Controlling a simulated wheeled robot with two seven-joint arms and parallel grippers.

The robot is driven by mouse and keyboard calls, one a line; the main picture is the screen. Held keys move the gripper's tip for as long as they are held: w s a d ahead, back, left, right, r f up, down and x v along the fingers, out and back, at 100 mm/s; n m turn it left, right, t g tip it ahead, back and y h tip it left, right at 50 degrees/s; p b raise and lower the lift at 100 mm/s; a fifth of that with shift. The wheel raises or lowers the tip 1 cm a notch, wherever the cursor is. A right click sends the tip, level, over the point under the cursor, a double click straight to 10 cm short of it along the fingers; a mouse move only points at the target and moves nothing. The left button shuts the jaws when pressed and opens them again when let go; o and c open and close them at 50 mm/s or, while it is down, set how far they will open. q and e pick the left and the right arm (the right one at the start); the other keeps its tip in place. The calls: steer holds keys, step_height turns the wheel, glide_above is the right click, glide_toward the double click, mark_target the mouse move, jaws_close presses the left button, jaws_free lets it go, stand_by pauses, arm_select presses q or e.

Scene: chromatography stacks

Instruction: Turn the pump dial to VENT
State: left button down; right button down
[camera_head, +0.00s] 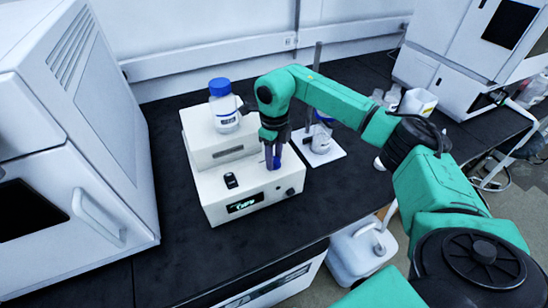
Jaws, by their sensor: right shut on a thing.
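The white pump (213,205) stands on the black bench, with a small lit green display (244,203) on its front. My right gripper (273,163) points down onto the pump's top. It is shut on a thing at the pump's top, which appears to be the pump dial. Its fingers hide most of that spot, so the dial's pointer and any VENT marking cannot be read. A black switch (231,180) sits on the top, left of the gripper, and a small black knob (290,192) is at the right of the front. My left gripper is out of view.
A blue-capped bottle (225,117) stands on the pump's rear part. Right of the pump, a stand with a white base (330,154) holds another bottle. A large white instrument (110,130) is close on the left. Dark bench (170,250) is clear in front.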

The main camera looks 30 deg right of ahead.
mark_target(275, 160)
steer(key=shift+w+r, duration=0.1)
steer(key=shift+r, duration=0.05)
stand_by(0.3)
steer(key=shift+c, duration=2.2)
jaws_free()
steer(key=shift+r, duration=0.25)
step_height(275, 160, up, 14)
steer(key=b, duration=0.1)
